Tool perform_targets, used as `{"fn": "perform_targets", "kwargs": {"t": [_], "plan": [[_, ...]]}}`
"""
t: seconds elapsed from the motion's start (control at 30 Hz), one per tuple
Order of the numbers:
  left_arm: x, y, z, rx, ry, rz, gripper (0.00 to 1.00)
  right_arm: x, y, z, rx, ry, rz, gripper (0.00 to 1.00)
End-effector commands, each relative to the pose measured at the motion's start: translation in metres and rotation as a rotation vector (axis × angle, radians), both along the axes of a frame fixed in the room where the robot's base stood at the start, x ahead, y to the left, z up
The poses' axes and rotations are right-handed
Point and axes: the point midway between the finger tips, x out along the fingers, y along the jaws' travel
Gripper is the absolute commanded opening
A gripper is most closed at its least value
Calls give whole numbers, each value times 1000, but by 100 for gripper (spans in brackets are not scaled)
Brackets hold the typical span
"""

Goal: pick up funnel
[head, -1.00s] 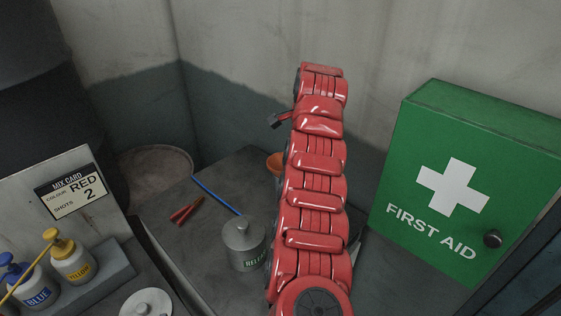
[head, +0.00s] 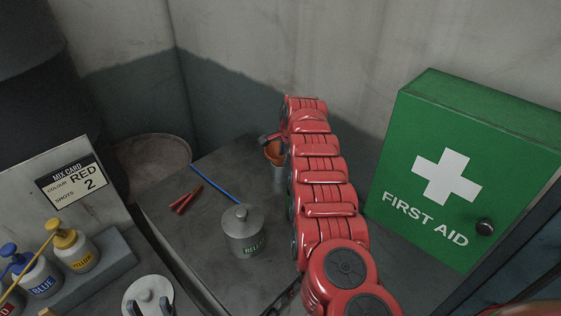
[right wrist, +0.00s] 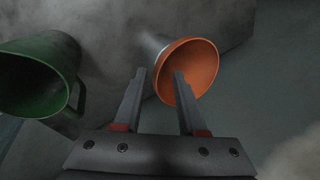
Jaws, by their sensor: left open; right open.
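The orange funnel (head: 272,155) sits mouth up at the far end of the bench, in the top of a grey cylinder (head: 278,174). My red right arm hides part of it. In the right wrist view the funnel's round mouth (right wrist: 205,62) faces me just beyond the fingertips. My right gripper (right wrist: 160,76) is open; its right finger overlaps the funnel's rim in the picture, and its left finger lies left of the rim. Nothing is gripped, and contact cannot be told. My left gripper (head: 149,308) is open and empty at the bottom edge, by a pale round lid (head: 160,288).
A grey RELEASE pot (head: 243,235), red-handled pliers (head: 186,200) and a blue rod (head: 215,184) are on the bench. A green first aid box (head: 460,170) stands right. Blue and yellow bottles (head: 72,250) stand left. A green mug (right wrist: 35,75) shows in the wrist view.

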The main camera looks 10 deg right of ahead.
Motion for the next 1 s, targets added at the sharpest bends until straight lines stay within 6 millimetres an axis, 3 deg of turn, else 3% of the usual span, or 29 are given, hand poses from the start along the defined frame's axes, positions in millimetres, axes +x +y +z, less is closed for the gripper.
{"fn": "perform_targets", "kwargs": {"t": [0.1, 0.3, 0.7, 0.9, 1.0], "plan": [[0, 0, -14, 0, 0, 0, 50, 5, 0, -15, -1, 1, -1, 40], [0, 0, -28, 0, 0, 0, 50, 9, 0, -24, 0, 1, -2, 40], [0, 0, -30, 0, 0, 0, 50, 11, 2, -25, 0, 1, -1, 40], [0, 0, -30, 0, 0, 0, 50, 10, 2, -25, 0, 2, 0, 4], [0, 0, -30, 0, 0, 0, 50, 10, 2, -25, 0, 2, 0, 0]]}}
